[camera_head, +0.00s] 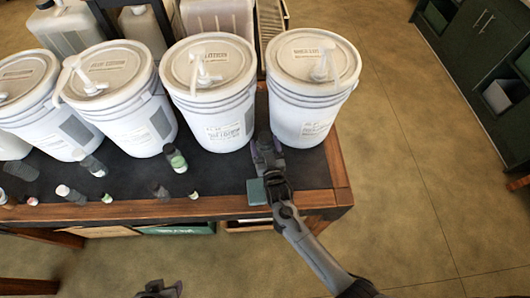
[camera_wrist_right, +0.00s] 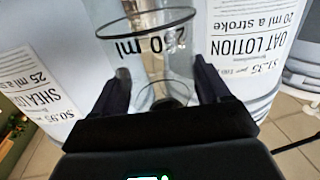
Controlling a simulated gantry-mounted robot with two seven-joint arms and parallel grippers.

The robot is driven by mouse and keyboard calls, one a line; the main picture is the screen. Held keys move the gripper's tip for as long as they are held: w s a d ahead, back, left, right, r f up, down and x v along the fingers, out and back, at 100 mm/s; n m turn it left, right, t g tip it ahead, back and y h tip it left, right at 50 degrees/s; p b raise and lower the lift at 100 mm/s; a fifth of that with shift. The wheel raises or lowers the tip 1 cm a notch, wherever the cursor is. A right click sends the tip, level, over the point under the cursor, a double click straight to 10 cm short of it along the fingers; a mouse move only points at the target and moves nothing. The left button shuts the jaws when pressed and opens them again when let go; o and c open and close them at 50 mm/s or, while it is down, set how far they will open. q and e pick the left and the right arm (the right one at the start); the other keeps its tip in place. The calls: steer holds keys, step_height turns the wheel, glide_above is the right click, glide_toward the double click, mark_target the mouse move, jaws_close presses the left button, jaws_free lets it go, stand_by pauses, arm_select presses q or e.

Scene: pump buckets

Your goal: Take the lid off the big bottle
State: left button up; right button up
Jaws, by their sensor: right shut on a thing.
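A clear container (camera_wrist_right: 160,62) marked 250 ml stands between the two fingers of my right gripper (camera_wrist_right: 163,90) in the right wrist view. The gripper is shut on it. Its dark-edged round rim shows, and I see no lid on that rim. In the head view my right gripper (camera_head: 264,148) is at the table's right end, in front of the gap between the two right buckets; the container is hard to make out there. My left gripper (camera_head: 158,290) shows only partly at the bottom edge, away from the table, and its fingers are unclear.
Several white pump buckets (camera_head: 312,98) line the table's back. Small bottles, including a green-and-white one (camera_head: 175,158) and a white-topped one (camera_head: 64,191), stand at the left and middle. Small pale pieces (camera_head: 107,198) lie near the front. A teal square (camera_head: 257,192) is by the front edge.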

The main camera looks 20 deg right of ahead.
mark_target(265, 136)
steer(key=shift+r, duration=0.15)
step_height(265, 136, up, 10)
steer(key=shift+f+p, duration=0.1)
steer(key=shift+p, duration=0.25)
steer(key=o, duration=0.8)
steer(key=c, duration=1)
steer(key=shift+o, duration=0.2)
